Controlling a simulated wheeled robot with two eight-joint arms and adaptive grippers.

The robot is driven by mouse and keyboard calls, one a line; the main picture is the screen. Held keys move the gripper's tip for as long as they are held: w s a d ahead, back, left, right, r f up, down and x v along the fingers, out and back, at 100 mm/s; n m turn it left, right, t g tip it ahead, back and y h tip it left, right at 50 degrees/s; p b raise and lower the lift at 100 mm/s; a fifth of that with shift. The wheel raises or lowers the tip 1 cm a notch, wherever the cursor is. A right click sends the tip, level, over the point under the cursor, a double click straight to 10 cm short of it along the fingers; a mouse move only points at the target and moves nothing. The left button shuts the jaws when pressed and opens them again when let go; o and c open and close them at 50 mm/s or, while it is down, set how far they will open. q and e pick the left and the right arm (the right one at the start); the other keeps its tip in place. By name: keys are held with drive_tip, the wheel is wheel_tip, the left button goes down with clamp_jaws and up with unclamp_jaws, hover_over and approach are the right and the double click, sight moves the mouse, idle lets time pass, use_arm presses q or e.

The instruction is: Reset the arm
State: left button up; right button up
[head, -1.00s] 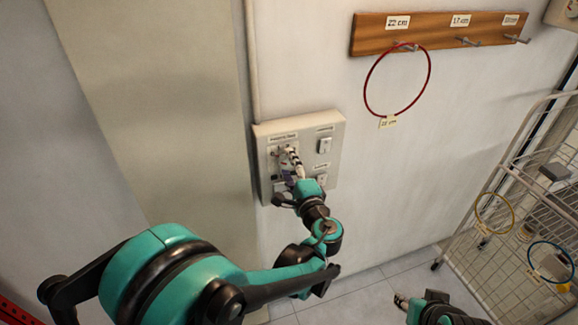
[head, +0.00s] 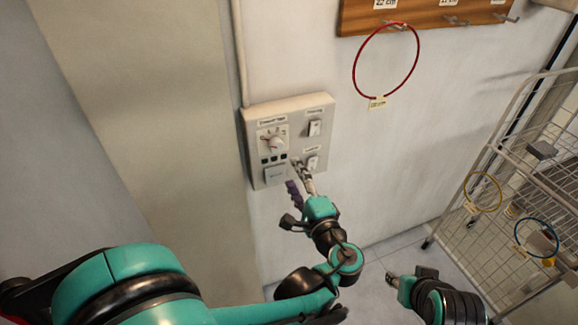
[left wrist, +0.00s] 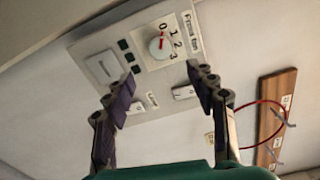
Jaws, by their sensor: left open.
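My left gripper (head: 296,174) is open and empty in front of the lower part of the white wall panel (head: 247,130). Its two purple-padded fingers stand apart in the left wrist view (left wrist: 165,92). The panel's dial (head: 277,142) is uncovered; in the left wrist view the dial (left wrist: 160,45) has a red mark and printed numbers, and lies beyond the gap between the fingers, apart from them. My right gripper (head: 396,281) shows at the lower right, near the floor in the picture; its jaws are too small to read.
The panel also has two rocker switches, the upper one (head: 315,128) clear. A red ring (head: 356,65) hangs from a wooden peg rack (head: 425,20). A white wire rack (head: 480,160) at right carries a yellow ring (head: 467,190) and a blue ring (head: 516,232). Wall between panel and rack is free.

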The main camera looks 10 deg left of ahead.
use_arm(q)
drive_tip(key=shift+s+d, duration=0.1)
drive_tip(key=shift+s, duration=0.1)
idle(0.4)
drive_tip(key=s+a+f+n+g+h, duration=0.4)
drive_tip(key=s+a+f+n+g, duration=0.3)
drive_tip(key=a, duration=0.4)
drive_tip(key=s+d+f+n+h, duration=0.3)
drive_tip(key=s+n+h, duration=0.3)
drive_tip(key=s, duration=0.2)
drive_tip(key=shift+s+d+f+g, duration=0.15)
drive_tip(key=shift+s+d+g, duration=0.15)
drive_tip(key=shift+g, duration=0.1)
drive_tip(key=shift+c, duration=0.2)
idle(0.3)
